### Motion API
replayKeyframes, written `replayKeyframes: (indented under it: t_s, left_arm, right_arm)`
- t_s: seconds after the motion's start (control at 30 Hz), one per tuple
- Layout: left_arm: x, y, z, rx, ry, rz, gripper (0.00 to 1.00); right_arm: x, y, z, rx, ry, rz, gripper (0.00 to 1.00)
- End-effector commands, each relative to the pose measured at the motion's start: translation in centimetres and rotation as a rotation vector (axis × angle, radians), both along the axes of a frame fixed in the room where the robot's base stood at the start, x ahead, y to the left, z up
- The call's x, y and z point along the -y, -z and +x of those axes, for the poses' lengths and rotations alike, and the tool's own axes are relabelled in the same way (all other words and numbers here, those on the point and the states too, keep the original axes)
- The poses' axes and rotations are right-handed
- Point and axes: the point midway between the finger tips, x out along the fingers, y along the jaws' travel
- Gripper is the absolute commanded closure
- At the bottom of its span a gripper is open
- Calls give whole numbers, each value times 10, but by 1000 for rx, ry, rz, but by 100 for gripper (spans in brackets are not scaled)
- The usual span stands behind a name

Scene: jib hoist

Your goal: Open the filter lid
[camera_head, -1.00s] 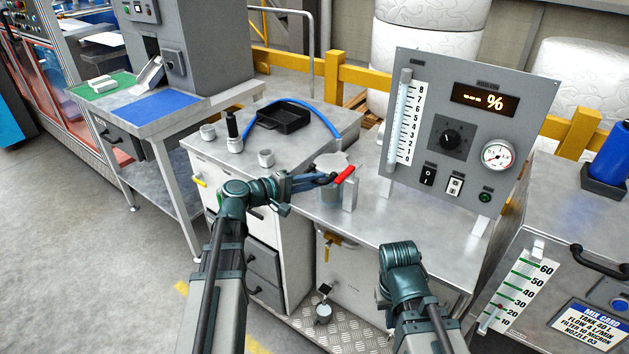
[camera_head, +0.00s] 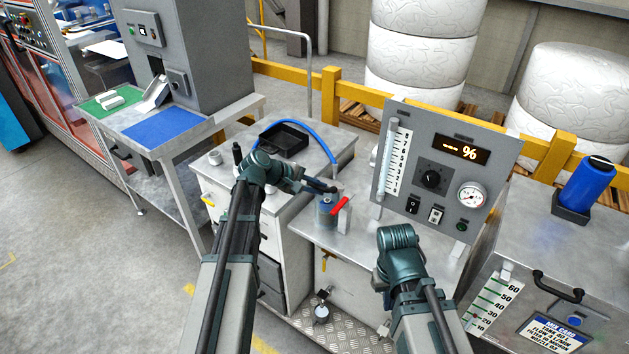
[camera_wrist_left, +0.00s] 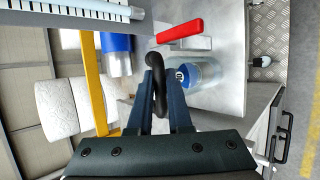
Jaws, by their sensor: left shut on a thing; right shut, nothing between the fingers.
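The filter is a bluish see-through cylinder (camera_head: 326,213) on the metal bench; it also shows in the left wrist view (camera_wrist_left: 207,75). A red lever (camera_head: 340,206) stands just right of it, also in the left wrist view (camera_wrist_left: 180,30). My left gripper (camera_head: 326,187) is just above the filter. In the left wrist view its fingers (camera_wrist_left: 158,92) are shut on a black curved handle (camera_wrist_left: 161,58). I cannot make out the lid's plate or its tilt. My right arm is at lower right in the head view; its gripper is hidden.
A grey panel (camera_head: 449,150) with dial and gauge stands right of the filter. A black tray (camera_head: 284,139) and blue hose (camera_head: 318,139) lie behind left. A blue bottle (camera_head: 588,184) stands at far right.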

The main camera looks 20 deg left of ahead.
Motion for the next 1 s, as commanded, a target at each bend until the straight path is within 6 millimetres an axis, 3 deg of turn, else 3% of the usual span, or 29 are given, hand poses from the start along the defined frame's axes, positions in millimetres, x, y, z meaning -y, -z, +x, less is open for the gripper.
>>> replayKeyframes:
  t_s: [0.03,0.1,0.5,0.7,1.0]
  left_arm:
    - [1,-17,8,-35,3,13,100]
    - [3,-24,13,-87,4,32,100]
    - [17,-57,55,-428,2,157,100]
    - [26,-66,77,-586,2,216,100]
    - [37,-70,104,-597,0,218,100]
  right_arm:
    - [0,-23,0,0,0,0,100]
    - [0,-38,0,0,0,0,100]
    - [0,-109,0,0,-2,0,100]
    - [0,-127,0,0,0,1,100]
    - [0,-132,0,0,3,1,100]
